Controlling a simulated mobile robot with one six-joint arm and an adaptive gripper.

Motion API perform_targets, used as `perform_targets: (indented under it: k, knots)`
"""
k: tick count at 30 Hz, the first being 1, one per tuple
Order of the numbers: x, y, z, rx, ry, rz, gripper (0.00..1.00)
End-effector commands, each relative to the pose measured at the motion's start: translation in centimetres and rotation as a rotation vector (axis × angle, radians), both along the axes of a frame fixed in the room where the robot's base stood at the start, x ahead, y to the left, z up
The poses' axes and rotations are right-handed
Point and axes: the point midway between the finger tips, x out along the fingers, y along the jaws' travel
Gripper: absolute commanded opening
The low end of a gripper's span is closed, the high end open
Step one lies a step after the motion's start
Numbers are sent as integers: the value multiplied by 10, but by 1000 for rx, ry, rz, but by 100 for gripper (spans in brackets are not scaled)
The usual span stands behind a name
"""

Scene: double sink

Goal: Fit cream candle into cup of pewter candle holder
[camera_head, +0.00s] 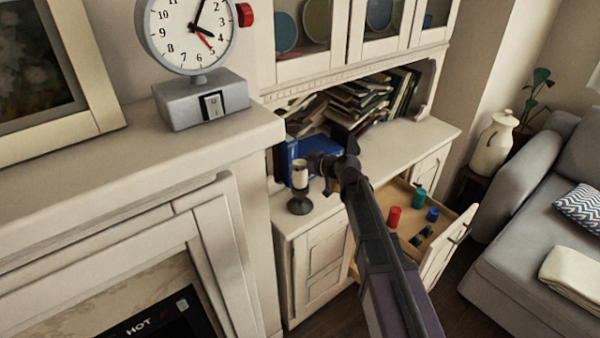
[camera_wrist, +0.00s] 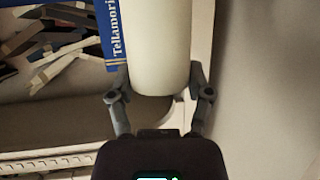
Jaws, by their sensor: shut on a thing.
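The cream candle (camera_head: 300,174) stands upright at the left of the sideboard top, directly above the dark pewter candle holder (camera_head: 300,203). I cannot tell whether its lower end is inside the holder's cup or just over it. My gripper (camera_head: 313,165) reaches in from the right and is shut on the candle. In the wrist view the candle (camera_wrist: 157,50) is large and pale between the two fingers of my gripper (camera_wrist: 159,80). The holder's cup is not clearly seen there.
Blue books (camera_head: 322,147) stand close behind the candle. The mantel (camera_head: 215,125) with a clock (camera_head: 187,35) is to the left. An open drawer (camera_head: 425,215) with several small coloured items juts out at the right. The sideboard top right of my arm is clear.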

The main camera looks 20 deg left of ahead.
Motion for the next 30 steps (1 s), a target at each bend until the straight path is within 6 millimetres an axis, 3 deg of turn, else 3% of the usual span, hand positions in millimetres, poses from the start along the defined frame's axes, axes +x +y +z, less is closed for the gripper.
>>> perform_targets:
  k: [1, 7, 25, 26, 29, 30]
  knots:
    - [0, 0, -10, 0, 0, 0, 12]
    - [0, 0, -22, 0, 0, 0, 12]
    - [0, 0, -28, 0, 0, 0, 12]
    - [0, 0, -28, 0, 0, 0, 68]
    - [0, 0, -27, 0, 0, 0, 98]
    - [0, 0, -27, 0, 0, 0, 100]
